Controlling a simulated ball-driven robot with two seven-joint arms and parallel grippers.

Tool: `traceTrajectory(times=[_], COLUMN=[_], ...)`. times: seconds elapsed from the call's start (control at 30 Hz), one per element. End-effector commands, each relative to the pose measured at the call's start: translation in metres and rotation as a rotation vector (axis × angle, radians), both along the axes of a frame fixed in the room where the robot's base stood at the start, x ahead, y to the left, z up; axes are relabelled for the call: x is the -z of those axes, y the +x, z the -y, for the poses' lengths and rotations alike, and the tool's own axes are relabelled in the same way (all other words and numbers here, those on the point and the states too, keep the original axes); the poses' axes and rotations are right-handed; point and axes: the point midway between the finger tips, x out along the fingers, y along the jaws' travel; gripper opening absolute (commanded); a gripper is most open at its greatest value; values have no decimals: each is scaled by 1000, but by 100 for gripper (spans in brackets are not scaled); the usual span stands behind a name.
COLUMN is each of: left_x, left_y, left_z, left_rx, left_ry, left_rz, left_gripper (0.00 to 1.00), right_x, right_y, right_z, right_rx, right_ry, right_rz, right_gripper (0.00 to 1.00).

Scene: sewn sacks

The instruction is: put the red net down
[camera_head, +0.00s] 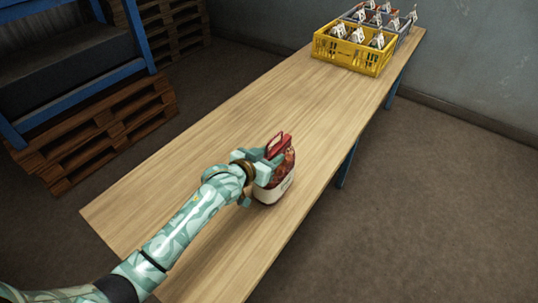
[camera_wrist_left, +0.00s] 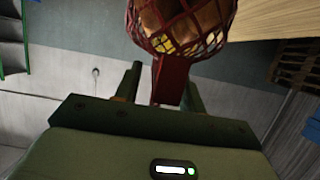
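The red net (camera_head: 275,180) is a mesh bag of brown-orange contents with a pale band low on it and a red top handle. It stands upright on the wooden table and appears to rest on it. In the left wrist view the net (camera_wrist_left: 183,25) shows at the top, its red strap reaching down between the fingers. My left gripper (camera_head: 262,166) is at the top of the net, partly hiding it. In the wrist view its fingers (camera_wrist_left: 163,85) stand either side of the strap, with a gap on the left side. My right gripper is out of view.
The wooden table (camera_head: 215,130) is clear around the net. A yellow crate (camera_head: 345,56) with labelled goods stands at its far end, with a grey crate (camera_head: 402,38) behind. Wooden pallets (camera_head: 98,140) and a blue-framed rack (camera_head: 85,92) stand on the floor at left.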

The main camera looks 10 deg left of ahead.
Motion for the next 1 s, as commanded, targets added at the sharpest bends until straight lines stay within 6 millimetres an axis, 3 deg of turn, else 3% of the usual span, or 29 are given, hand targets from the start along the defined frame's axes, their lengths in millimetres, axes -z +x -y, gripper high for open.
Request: traceTrajectory(times=[0.13,0.23,0.5,0.7,1.0], left_x=[-4,-8,-30,-41,-43], left_y=[0,-11,-65,-95,-105], left_z=[0,-5,-27,-39,-43], left_rx=[0,0,0,-1,0], left_ry=[0,0,2,0,0], left_rz=[1,0,0,0,0], left_gripper=[40,40,40,40,40], right_x=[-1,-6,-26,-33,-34], right_y=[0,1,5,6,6], right_z=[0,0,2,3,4], right_rx=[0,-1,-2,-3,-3], right_ry=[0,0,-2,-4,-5], right_rz=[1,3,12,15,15], right_gripper=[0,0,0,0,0])
